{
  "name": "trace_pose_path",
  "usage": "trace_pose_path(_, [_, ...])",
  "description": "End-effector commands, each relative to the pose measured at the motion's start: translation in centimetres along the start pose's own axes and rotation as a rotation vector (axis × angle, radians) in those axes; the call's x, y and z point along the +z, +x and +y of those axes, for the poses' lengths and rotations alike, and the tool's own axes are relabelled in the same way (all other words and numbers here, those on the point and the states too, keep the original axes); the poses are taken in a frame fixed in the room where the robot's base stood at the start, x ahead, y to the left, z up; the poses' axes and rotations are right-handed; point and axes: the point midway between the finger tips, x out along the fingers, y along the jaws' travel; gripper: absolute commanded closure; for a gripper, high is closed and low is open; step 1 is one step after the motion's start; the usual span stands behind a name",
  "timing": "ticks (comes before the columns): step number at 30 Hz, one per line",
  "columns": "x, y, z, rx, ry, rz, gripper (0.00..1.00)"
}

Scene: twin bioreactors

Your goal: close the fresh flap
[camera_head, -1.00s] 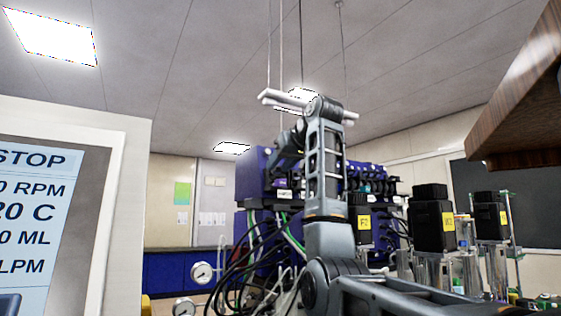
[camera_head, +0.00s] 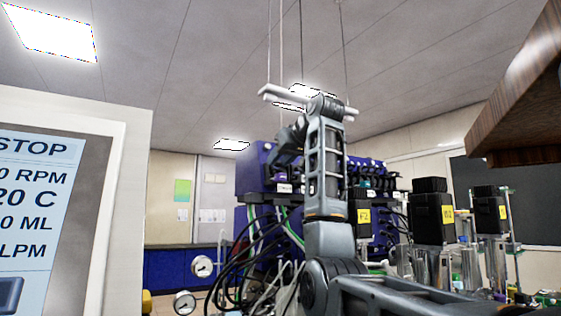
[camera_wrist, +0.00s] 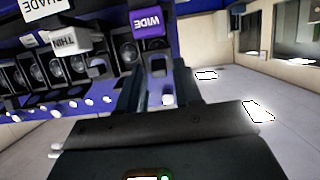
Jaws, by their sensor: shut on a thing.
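A blue pump rack (camera_head: 253,172) stands behind my arm in the head view. Its front fills the upper left of the wrist view, upside down, with several dark round openings. A white THIN tab (camera_wrist: 62,42) and a purple WIDE tab (camera_wrist: 150,21) stick out from it. I cannot read any label saying fresh, so I cannot tell which part is that flap. My gripper (camera_wrist: 158,68) is just below the WIDE tab in the wrist view, its dark fingers shut on a small part of the rack. The held part is mostly hidden. In the head view, my arm hides the fingertips.
Black motors (camera_head: 432,218) on metal vessels stand right of my arm. Pressure gauges (camera_head: 202,266) and loose hoses hang below the rack. A screen panel (camera_head: 40,220) is at the left, and a wooden shelf (camera_head: 525,95) juts in at the upper right.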

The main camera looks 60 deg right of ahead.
Motion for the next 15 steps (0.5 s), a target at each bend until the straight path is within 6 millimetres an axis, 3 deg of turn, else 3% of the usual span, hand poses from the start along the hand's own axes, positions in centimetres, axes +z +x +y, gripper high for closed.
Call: trace_pose_path(15, [1.8,0.6,0.0,-0.001,0.001,0.363,0.96])
